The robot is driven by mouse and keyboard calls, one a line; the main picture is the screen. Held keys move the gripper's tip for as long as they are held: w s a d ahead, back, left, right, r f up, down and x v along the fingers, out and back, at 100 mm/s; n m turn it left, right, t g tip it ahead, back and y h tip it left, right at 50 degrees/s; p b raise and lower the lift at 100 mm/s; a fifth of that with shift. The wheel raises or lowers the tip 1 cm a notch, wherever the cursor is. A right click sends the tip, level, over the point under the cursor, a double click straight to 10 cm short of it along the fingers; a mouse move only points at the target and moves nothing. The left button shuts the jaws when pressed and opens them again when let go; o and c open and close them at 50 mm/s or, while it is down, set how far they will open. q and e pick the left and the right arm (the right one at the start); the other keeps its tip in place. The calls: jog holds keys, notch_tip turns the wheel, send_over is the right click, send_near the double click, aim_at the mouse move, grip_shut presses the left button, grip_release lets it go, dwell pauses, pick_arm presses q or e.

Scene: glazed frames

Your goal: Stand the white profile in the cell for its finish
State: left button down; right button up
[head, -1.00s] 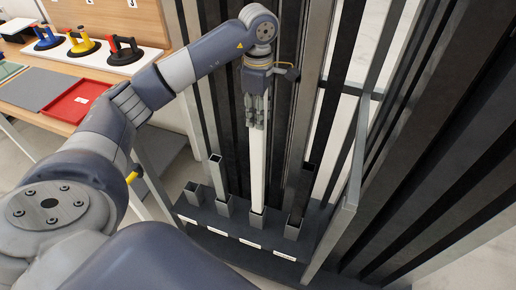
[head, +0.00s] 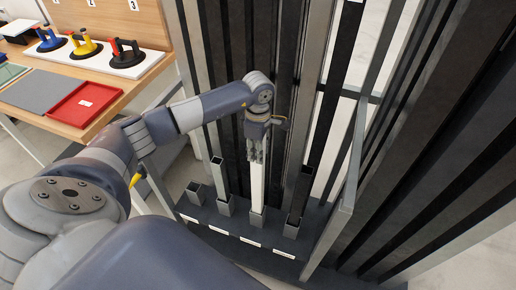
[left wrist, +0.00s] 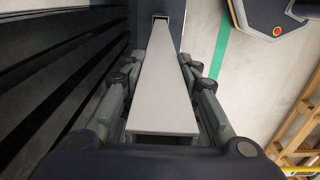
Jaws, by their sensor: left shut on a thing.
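The white profile (head: 257,186) stands about upright at the rack. Its lower end is in the mouth of a grey square cell (head: 257,217), third from the left; how deep it sits is hidden. My left gripper (head: 256,156) is shut on the profile near its upper end, from above. In the left wrist view the profile (left wrist: 163,85) runs between both fingers (left wrist: 164,95) down to the cell mouth (left wrist: 161,17). My right gripper is not in view.
The cell to the left (head: 216,172) holds a grey profile, the one to the right (head: 300,192) a dark profile. The leftmost cell (head: 195,193) looks empty. Tall dark profiles (head: 450,120) and a grey upright post (head: 345,180) stand at right. A bench holds suction lifters and a red tray (head: 86,104).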

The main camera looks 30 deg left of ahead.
pick_arm(q)
jog(key=shift+f, duration=0.1)
jog(key=c, duration=1.2)
grip_release()
jog(key=shift+c, duration=0.2)
notch_tip(320, 180, up, 12)
jog(key=b, duration=0.3)
jog(key=shift+r+b, duration=0.2)
jog(key=shift+b, duration=0.15)
